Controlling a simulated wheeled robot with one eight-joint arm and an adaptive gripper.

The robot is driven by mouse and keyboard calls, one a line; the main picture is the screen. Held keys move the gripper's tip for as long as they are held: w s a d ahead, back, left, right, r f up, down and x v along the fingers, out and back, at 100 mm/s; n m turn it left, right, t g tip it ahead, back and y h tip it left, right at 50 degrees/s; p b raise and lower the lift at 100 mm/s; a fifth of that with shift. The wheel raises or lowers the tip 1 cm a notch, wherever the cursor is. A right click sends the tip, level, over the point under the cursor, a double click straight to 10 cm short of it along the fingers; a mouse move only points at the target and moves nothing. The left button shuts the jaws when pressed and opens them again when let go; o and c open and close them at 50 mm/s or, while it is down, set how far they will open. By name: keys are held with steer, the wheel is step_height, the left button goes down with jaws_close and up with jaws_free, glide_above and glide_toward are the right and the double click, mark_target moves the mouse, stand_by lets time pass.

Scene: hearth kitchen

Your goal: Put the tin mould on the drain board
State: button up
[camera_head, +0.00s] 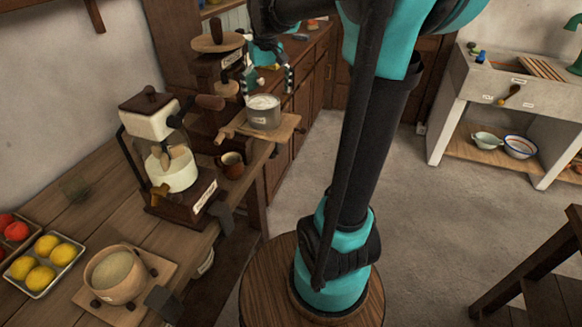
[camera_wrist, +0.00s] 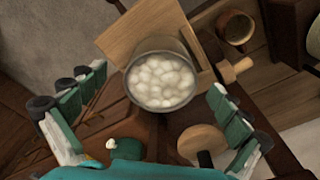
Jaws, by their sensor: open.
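The tin mould (camera_head: 263,119) is a grey round tin with a label, full of pale lumps. It stands upright on a small wooden board at the counter's far end. In the wrist view the tin mould (camera_wrist: 132,96) lies between my finger lines, with its white round contents showing. My gripper (camera_head: 269,80) is open and empty above the tin, fingers spread to either side; it also shows in the wrist view (camera_wrist: 156,84). The drain board (camera_head: 545,67) is a slatted wooden piece on the stone sink unit at the upper right, far from my gripper.
The wooden board (camera_head: 231,128) has a handle and juts over the counter edge. A brown mug (camera_head: 232,165) and a grinder-like machine (camera_head: 170,160) stand nearby. Lemons in a tray (camera_head: 43,263) are at lower left. Open floor (camera_head: 420,220) lies between counter and sink.

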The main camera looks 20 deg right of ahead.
steer(key=s+d+f+m+t, duration=0.1)
steer(key=s+d+f+t, duration=0.2)
steer(key=s+f, duration=1.6)
steer(key=shift+f, duration=0.65)
